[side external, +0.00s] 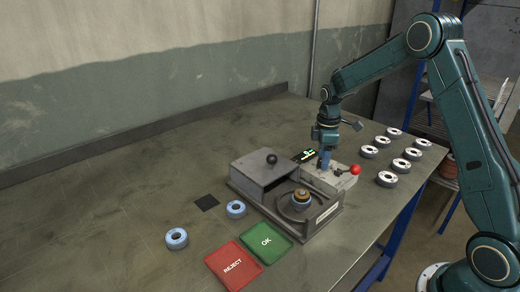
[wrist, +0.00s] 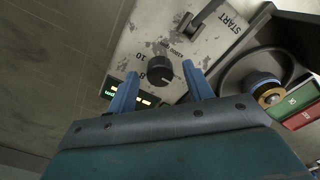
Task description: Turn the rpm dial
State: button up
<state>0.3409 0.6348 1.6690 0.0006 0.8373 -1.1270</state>
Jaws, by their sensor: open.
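The rpm dial is a black round knob (wrist: 160,69) on a worn grey control panel (wrist: 150,35); the numbers 8 and 10 show beside it in the wrist view. My gripper (wrist: 160,84) is open, with its two blue fingers on either side of the dial's near edge. I cannot tell whether they touch it. A small lit display (wrist: 122,95) is partly hidden behind the left finger. In the side external view my gripper (side external: 325,165) points down over the control box (side external: 340,178), and it hides the dial there.
A START switch (wrist: 190,25) sits beyond the dial. A red-knobbed lever (side external: 355,169) stands right of my gripper. The grey machine (side external: 262,181) is to the left, with green OK (side external: 266,243) and red REJECT (side external: 233,265) trays in front. Several discs (side external: 387,179) lie at right.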

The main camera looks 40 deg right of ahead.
jog(key=c, duration=1)
jog(key=shift+o, duration=0.2)
jog(key=shift+m, duration=0.4)
jog(key=m, duration=2.3)
jog(key=shift+r, duration=0.1)
